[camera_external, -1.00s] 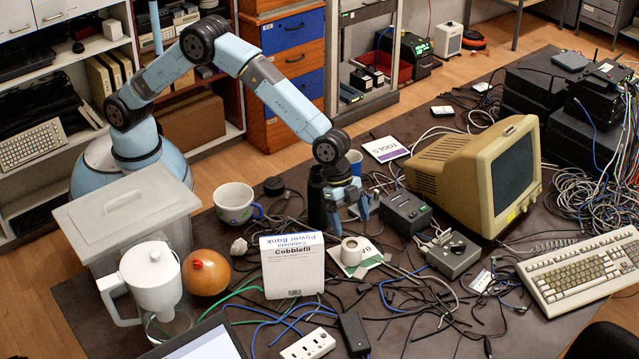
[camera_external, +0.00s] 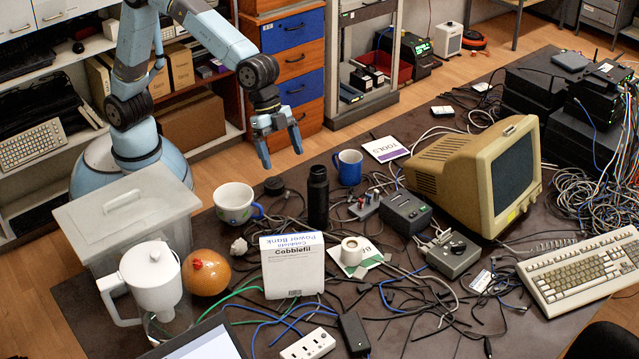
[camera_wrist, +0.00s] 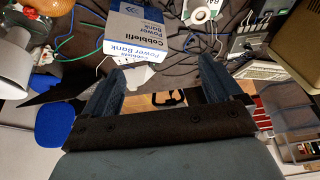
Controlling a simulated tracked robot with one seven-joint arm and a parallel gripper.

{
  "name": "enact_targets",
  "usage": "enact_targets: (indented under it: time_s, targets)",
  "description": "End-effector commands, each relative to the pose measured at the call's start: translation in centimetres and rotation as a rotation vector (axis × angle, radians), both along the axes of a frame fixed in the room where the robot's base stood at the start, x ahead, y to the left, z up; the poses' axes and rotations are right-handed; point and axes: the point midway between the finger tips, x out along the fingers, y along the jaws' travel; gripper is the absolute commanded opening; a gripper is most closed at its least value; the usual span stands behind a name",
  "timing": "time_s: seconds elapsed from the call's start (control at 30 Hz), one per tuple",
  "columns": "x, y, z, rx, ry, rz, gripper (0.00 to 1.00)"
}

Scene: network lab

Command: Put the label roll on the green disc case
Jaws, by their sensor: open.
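The label roll (camera_external: 353,251), a short off-white ring with a dark hole, sits on the green disc case (camera_external: 370,263), a flat green-and-white case on the table. The roll covers part of the case. My gripper (camera_external: 282,157) is open and empty, up in the air well to the left of and behind the roll, with its fingers pointing down. In the wrist view, my open fingers (camera_wrist: 162,72) have nothing between them, and part of the green disc case shows at the top edge.
A black bottle (camera_external: 318,197) and blue mug (camera_external: 348,168) stand behind the roll. The Cobblefil box (camera_external: 292,268) stands to its left, a grey device (camera_external: 454,254) to its right. A white mug (camera_external: 234,203) is nearer my arm. Cables cover much of the table.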

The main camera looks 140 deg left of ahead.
Motion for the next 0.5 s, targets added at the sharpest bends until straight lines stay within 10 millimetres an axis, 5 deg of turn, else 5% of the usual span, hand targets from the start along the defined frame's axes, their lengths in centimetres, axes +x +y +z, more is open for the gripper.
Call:
enact_targets:
  time_s: [0.2, 0.5]
  targets:
    - [-6.8, -3.8, 4.9, 0.001, -0.014, -0.004, 0.92]
    - [-16.8, -8.2, 9.0, 0.003, -0.03, -0.004, 0.92]
